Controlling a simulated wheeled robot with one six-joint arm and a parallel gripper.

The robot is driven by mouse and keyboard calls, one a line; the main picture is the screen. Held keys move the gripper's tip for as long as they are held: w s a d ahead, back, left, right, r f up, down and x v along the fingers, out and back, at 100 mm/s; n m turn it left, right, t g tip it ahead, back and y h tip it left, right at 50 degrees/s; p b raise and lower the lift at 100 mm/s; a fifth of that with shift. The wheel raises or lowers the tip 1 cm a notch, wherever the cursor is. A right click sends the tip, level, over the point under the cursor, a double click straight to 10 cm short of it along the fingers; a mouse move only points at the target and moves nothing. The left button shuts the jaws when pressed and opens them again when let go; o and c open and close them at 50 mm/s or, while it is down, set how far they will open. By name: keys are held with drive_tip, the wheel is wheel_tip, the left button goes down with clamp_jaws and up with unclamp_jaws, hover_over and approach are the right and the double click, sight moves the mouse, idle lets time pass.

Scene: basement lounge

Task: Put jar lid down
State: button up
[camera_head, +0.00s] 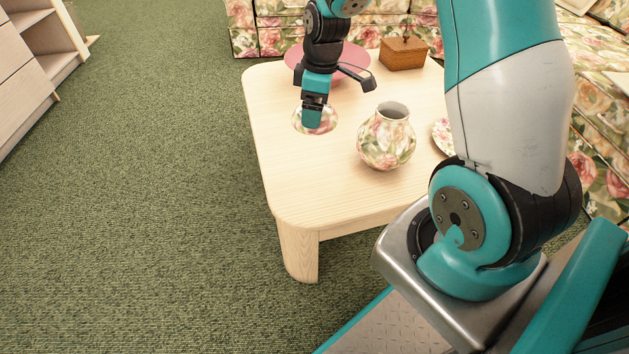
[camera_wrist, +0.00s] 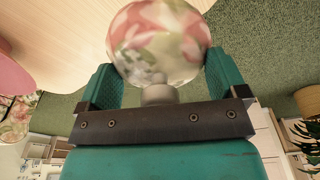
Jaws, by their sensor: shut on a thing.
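The floral jar lid (camera_head: 327,124) is at my gripper (camera_head: 313,118), over the left part of the pale wooden table (camera_head: 300,195). In the wrist view the round pink-and-white lid (camera_wrist: 160,40) sits between the two teal fingers of my gripper (camera_wrist: 160,88), with its pale knob (camera_wrist: 158,94) toward the palm. My gripper is shut on the lid. I cannot tell whether the lid touches the tabletop. The matching floral jar (camera_head: 386,140) stands upright and open-topped on the table, to the right of the lid.
A pink bowl (camera_head: 296,54) and a wooden box (camera_head: 403,53) are at the table's back. A floral plate (camera_head: 442,136) lies right of the jar, partly hidden by my arm. The table's front left is bare. Floral sofas (camera_head: 598,130) stand behind and right.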

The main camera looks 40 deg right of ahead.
wheel_tip(320, 180, down, 20)
drive_tip(key=b, duration=0.7)
drive_tip(key=shift+r, duration=0.1)
drive_tip(key=o, duration=0.7)
drive_tip(key=shift+o, duration=0.8)
wheel_tip(320, 180, up, 12)
drive_tip(key=s+d+p, duration=0.1)
drive_tip(key=p, duration=0.4)
drive_tip(key=s+a+r+y, duration=0.1)
drive_tip(key=s+a+r, duration=0.1)
drive_tip(key=a+r, duration=0.6)
drive_tip(key=s+a+r+y, duration=0.1)
drive_tip(key=s+a+r, duration=0.5)
drive_tip(key=s, duration=0.3)
drive_tip(key=s+a+r+m+g+y, duration=0.1)
drive_tip(key=s+a+r, duration=0.5)
drive_tip(key=s+a, duration=0.3)
drive_tip(key=shift+s+r+m, duration=0.3)
drive_tip(key=shift+s+r, duration=0.1)
drive_tip(key=shift+s, duration=0.3)
